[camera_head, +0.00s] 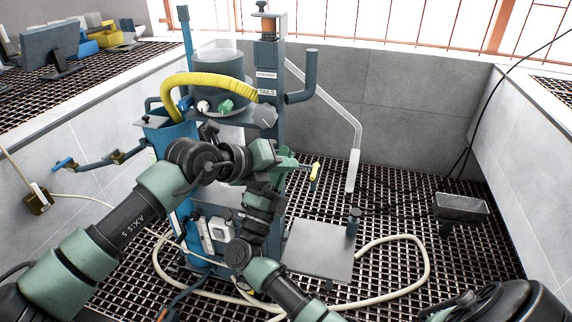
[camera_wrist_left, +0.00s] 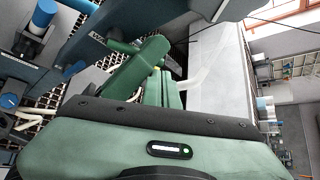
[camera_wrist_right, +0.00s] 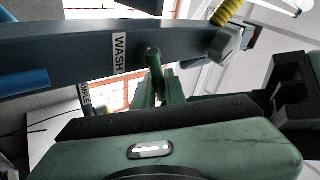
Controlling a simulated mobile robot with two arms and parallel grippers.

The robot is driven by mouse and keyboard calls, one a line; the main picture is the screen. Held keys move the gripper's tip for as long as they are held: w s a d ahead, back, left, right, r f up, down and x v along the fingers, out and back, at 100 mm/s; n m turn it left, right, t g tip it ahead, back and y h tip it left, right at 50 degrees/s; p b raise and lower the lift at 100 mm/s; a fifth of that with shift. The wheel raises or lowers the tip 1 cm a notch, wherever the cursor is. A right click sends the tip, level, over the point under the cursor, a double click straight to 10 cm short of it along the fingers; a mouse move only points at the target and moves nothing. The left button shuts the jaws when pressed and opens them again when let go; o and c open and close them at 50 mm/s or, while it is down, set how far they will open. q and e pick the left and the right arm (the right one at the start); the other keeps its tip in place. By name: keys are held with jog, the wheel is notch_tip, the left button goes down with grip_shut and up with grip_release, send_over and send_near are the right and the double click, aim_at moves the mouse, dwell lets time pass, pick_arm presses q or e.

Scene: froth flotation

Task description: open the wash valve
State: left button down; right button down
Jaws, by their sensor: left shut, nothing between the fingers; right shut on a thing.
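In the right wrist view a dark panel carries a white WASH label (camera_wrist_right: 119,53). Beside the label is a short dark green handle (camera_wrist_right: 153,53), which I take as the wash valve's. My right gripper (camera_wrist_right: 156,82) is shut on this handle from below. My left gripper (camera_wrist_left: 154,52) is shut and empty, close to the machine's dark frame. In the head view it shows at the machine's right side (camera_head: 286,160).
The flotation machine has a cylindrical tank (camera_head: 216,77), a thick yellow hose (camera_head: 205,80) and a TAILS label (camera_head: 267,92). A cream hose (camera_head: 424,270) loops over the grating. Grey walls enclose the bay.

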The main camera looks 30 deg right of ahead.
pick_arm(q)
jog(key=shift+w+r, duration=0.45)
jog(key=shift+r, duration=0.05)
pick_arm(e)
jog(key=shift+s+a, duration=0.1)
jog(key=shift+a, duration=0.1)
jog(key=c, duration=1.5)
grip_release()
jog(key=shift+r, duration=0.1)
pick_arm(q)
jog(key=shift+a+f, duration=0.1)
jog(key=shift+f, duration=0.05)
pick_arm(e)
jog(key=shift+d, duration=0.1)
